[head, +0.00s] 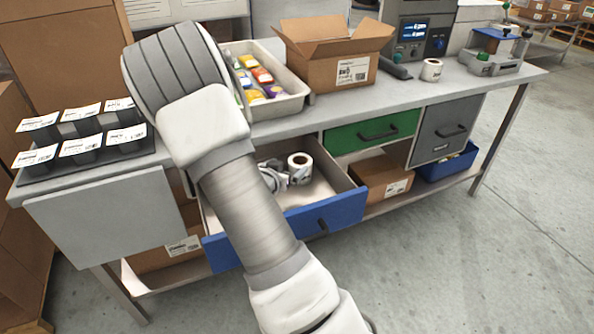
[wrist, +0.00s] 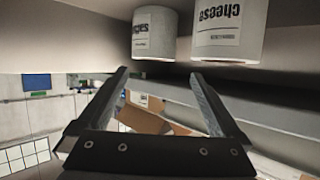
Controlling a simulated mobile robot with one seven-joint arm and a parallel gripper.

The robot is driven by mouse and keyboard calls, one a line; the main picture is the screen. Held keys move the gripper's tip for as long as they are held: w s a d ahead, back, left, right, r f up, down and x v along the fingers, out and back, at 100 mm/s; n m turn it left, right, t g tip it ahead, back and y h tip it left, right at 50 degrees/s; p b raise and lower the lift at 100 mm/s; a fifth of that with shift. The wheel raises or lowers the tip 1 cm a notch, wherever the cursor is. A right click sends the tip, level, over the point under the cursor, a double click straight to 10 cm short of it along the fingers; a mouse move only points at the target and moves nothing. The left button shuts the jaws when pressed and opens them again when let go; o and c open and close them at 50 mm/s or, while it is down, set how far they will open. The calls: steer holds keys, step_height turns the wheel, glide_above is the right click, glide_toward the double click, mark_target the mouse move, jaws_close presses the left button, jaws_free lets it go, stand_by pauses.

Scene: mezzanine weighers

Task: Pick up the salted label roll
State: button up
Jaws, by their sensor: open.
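No label that I can read says salted. In the wrist view two white label rolls stand out past my open, empty gripper (wrist: 159,75). The right roll (wrist: 229,32) reads "cheese", upside down. The left roll (wrist: 153,34) has a printed word too unclear to read for sure. Both are apart from the fingers. In the head view a white roll (head: 299,161) sits in the open drawer with the blue front (head: 334,213). My arm hides part of the drawer and my gripper's fingers there. Another roll (head: 432,70) stands on the bench; its print is too small to read.
On the bench (head: 408,91) are a tray of coloured packets (head: 302,102), an open cardboard box (head: 331,72), a weigher (head: 420,30) and a rack of labelled dark holders (head: 85,166). A closed green drawer (head: 350,137) is right of the open one. The floor at right is clear.

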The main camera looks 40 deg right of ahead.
mark_target(303, 159)
steer(key=shift+d+f+h, duration=0.3)
steer(key=shift+d+f, duration=0.3)
steer(key=shift+d, duration=0.1)
steer(key=b+x, duration=0.2)
steer(key=x, duration=0.5)
steer(key=shift+d+b, duration=0.1)
steer(key=shift+b, duration=0.2)
steer(key=shift+r, duration=0.1)
steer(key=c, duration=1.2)
steer(key=shift+c, duration=0.2)
